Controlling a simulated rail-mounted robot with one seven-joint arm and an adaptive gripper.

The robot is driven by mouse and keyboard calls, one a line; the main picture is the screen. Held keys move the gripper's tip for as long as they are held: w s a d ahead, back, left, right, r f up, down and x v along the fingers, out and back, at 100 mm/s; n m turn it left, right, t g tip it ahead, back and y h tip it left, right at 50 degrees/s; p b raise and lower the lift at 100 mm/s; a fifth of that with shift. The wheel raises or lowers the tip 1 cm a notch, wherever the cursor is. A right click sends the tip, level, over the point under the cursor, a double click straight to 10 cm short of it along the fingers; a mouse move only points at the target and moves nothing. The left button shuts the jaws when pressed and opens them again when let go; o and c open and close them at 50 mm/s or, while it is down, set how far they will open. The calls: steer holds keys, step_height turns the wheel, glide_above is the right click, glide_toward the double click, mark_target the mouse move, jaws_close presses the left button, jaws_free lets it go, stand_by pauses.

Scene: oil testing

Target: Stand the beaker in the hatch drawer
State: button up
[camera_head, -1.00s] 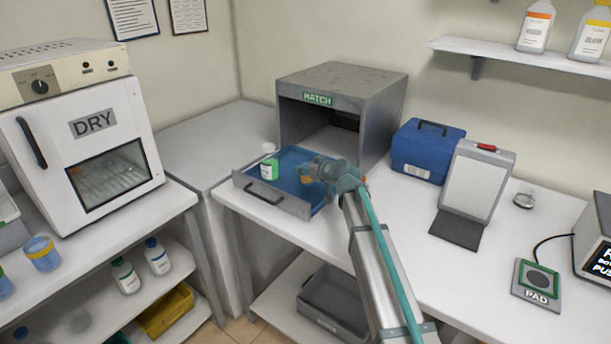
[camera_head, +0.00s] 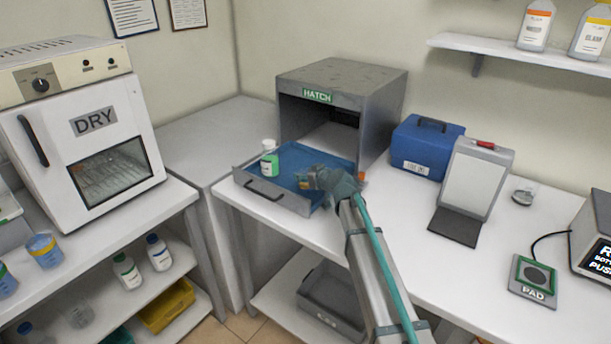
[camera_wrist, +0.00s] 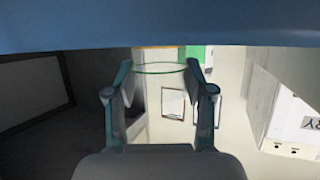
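The hatch drawer (camera_head: 284,198), grey with a blue floor, is pulled out of the grey hatch box (camera_head: 358,92). My gripper (camera_head: 312,180) is low over the drawer's right part, tilted nearly level. The clear beaker (camera_head: 304,183), with an orange band, is between its fingertips. In the wrist view my gripper (camera_wrist: 160,75) has a finger at each side of the beaker's round rim (camera_wrist: 160,74) and looks shut on it. The beaker looks upright; whether its base touches the drawer floor is hidden.
A white-capped bottle with a green label (camera_head: 269,160) stands in the drawer's left part. The blue case (camera_head: 427,148) and a clipboard-like stand (camera_head: 474,182) are to the right of the hatch. Blue floor is bare between bottle and beaker.

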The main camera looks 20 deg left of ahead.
steer(key=shift+o, duration=0.9)
steer(key=shift+r, duration=0.1)
steer(key=shift+r+p, duration=0.15)
steer(key=shift+p, duration=0.15)
steer(key=b+v, duration=0.3)
steer(key=v, duration=0.8)
steer(key=shift+s+d+r, duration=0.15)
steer(key=shift+s+d, duration=0.05)
steer(key=shift+d, duration=0.2)
steer(key=shift+a, duration=0.1)
